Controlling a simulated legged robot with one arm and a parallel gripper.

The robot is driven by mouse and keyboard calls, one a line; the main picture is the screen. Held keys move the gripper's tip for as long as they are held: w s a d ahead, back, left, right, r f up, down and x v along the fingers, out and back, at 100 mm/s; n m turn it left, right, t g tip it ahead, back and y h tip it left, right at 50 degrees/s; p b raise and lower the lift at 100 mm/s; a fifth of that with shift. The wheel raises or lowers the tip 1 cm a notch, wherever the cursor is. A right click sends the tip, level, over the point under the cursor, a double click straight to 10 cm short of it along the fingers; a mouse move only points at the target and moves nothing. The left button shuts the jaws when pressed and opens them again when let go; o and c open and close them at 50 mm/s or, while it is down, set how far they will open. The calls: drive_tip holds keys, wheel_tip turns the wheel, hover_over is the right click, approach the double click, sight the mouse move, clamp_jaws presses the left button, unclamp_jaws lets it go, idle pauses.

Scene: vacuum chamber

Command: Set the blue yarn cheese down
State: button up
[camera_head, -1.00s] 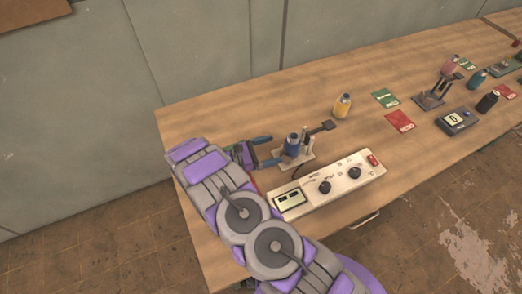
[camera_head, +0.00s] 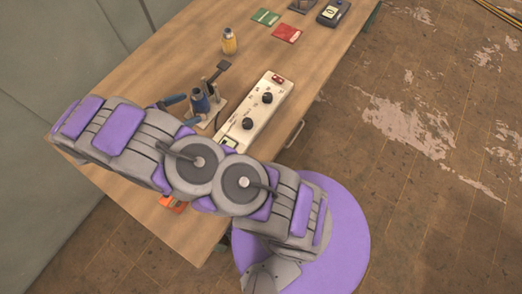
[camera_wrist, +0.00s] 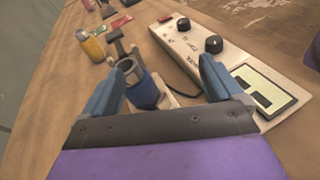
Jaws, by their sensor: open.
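The blue yarn cheese (camera_head: 201,101) is a small upright blue cone-like spool with a dark hollow top. It stands on a small pale metal stand (camera_head: 214,115) with a dark lever. My gripper (camera_head: 181,111) is open, its blue fingers on the near side of the spool. In the wrist view the blue yarn cheese (camera_wrist: 141,86) sits ahead of the gripper (camera_wrist: 165,85), closer to the left finger. Whether a finger touches it I cannot tell. My arm hides the table's near left part in the head view.
A white control box (camera_head: 255,115) with black knobs and a display lies right of the stand. A yellow bottle-like spool (camera_head: 229,41) stands farther back. Green (camera_head: 265,17) and red (camera_head: 287,33) cards lie beyond. Bare wooden table (camera_head: 175,65) is left of the stand.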

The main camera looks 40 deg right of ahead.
drive_tip(key=s+d+r+m+g+y, duration=0.2)
drive_tip(key=s+d+r+m+y, duration=0.2)
drive_tip(key=s+r, duration=0.35)
drive_tip(key=s+d+r+m+g+y, duration=0.2)
drive_tip(key=s+d+r+m+y, duration=0.25)
drive_tip(key=s+r, duration=0.3)
drive_tip(key=s+a+r+m+t+y, duration=0.1)
drive_tip(key=s+r+m+y, duration=0.1)
drive_tip(key=s, duration=0.7)
drive_tip(key=s+a+r+m+t+y, duration=0.1)
drive_tip(key=s+r+m+y, duration=0.1)
drive_tip(key=s+m+y, duration=0.3)
drive_tip(key=s+m, duration=0.1)
drive_tip(key=s, duration=0.3)
drive_tip(key=shift+s+r, duration=0.2)
drive_tip(key=shift+r, duration=0.05)
